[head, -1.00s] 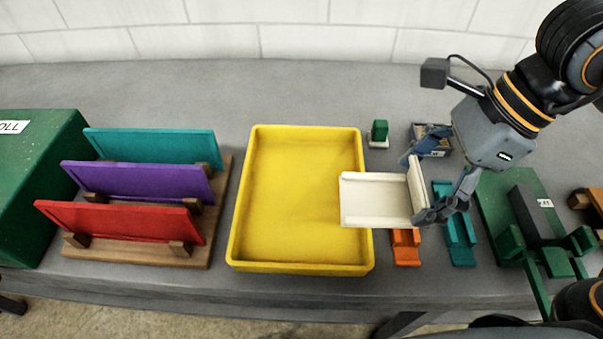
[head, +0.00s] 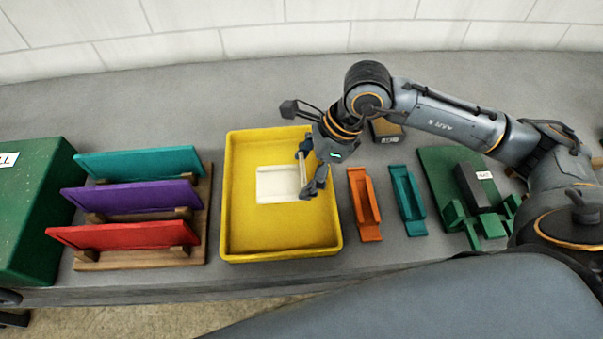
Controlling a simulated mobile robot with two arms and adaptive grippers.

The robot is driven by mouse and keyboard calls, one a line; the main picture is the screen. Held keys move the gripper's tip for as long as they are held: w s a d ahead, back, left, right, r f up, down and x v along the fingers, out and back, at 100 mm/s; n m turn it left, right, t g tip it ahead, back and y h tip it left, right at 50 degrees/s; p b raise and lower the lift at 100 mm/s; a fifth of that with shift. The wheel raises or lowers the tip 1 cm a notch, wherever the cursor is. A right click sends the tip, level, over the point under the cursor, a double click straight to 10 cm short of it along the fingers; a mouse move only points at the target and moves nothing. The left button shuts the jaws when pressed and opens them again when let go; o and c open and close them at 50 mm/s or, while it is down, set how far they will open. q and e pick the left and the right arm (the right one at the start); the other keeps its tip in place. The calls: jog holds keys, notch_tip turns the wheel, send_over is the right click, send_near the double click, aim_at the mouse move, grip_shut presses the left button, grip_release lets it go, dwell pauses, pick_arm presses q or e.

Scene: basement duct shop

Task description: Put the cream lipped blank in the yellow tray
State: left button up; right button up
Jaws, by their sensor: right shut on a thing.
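The cream lipped blank (head: 277,185) is a pale flat piece with raised edges. In the head view it is over the middle of the yellow tray (head: 240,243), inside the tray's outline. I cannot tell whether it touches the tray floor. My right gripper (head: 308,178) is shut on the blank's right edge, and its fingers hide part of that edge. The tray holds nothing else that I can see. My left gripper is not in view.
A wooden rack (head: 140,257) with teal, purple and red panels stands left of the tray. An orange channel piece (head: 365,205) and a teal one (head: 408,200) lie to its right, then a green fixture (head: 443,165). A green box (head: 40,210) is at far left.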

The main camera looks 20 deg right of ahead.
aim_at(281, 183)
jog(key=shift+w+a+f, duration=0.15)
jog(key=shift+f, duration=0.1)
jog(key=f, duration=0.1)
jog(key=f+p, duration=0.2)
jog(key=shift+w+a+f, duration=0.1)
jog(key=shift+w+a, duration=0.05)
jog(key=shift+w, duration=0.1)
jog(key=shift+f, duration=0.25)
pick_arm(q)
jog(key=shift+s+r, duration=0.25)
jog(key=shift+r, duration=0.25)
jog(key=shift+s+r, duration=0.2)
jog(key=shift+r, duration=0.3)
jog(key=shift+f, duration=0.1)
pick_arm(e)
jog(key=o, duration=0.9)
jog(key=shift+f, duration=0.15)
jog(key=shift+c, duration=0.2)
jog(key=o, duration=0.4)
